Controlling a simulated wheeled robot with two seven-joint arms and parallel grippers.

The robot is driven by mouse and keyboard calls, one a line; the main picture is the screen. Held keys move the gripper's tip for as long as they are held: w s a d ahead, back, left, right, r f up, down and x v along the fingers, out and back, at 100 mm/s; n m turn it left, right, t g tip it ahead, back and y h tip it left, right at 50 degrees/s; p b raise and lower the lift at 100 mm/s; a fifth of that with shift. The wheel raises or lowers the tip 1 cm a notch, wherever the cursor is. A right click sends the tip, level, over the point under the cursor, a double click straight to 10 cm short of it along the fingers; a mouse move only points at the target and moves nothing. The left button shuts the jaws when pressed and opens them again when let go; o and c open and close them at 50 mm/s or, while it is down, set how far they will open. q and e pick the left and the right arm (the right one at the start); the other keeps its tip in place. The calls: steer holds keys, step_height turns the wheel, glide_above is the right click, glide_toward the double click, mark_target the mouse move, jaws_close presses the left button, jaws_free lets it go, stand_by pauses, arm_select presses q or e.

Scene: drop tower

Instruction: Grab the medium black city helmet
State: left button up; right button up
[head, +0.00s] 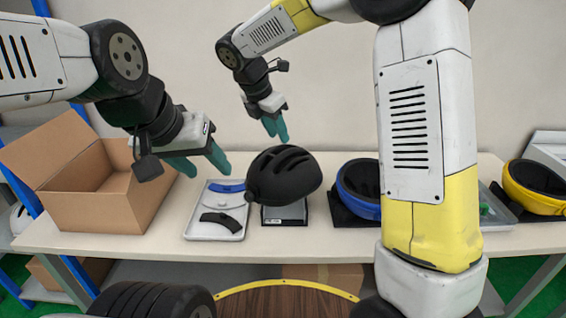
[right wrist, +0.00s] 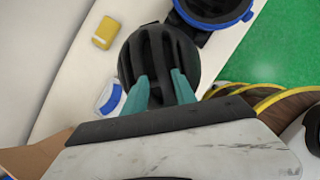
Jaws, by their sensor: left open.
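A black vented helmet (head: 284,174) sits on a small stand (head: 284,213) in the middle of the table. The stand's label is too small to read. The helmet also shows in the right wrist view (right wrist: 160,52), just beyond the fingers. My right gripper (head: 275,128) is open and empty, above and behind the helmet in the head view. Its teal fingertips (right wrist: 163,88) are apart and point toward the helmet; I cannot tell if they touch it. My left gripper (head: 203,165) is open and empty over the grey tray (head: 230,234), left of the helmet.
An open cardboard box (head: 100,205) stands at the left of the table. The tray holds blue and black curved pads. A blue helmet (head: 357,187) sits right of the black one, partly behind my right arm. A yellow helmet (head: 535,185) is at the far right.

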mark_target(285, 153)
steer(key=x, duration=0.6)
steer(key=shift+f, duration=0.35)
jaws_close()
stand_by(1.1)
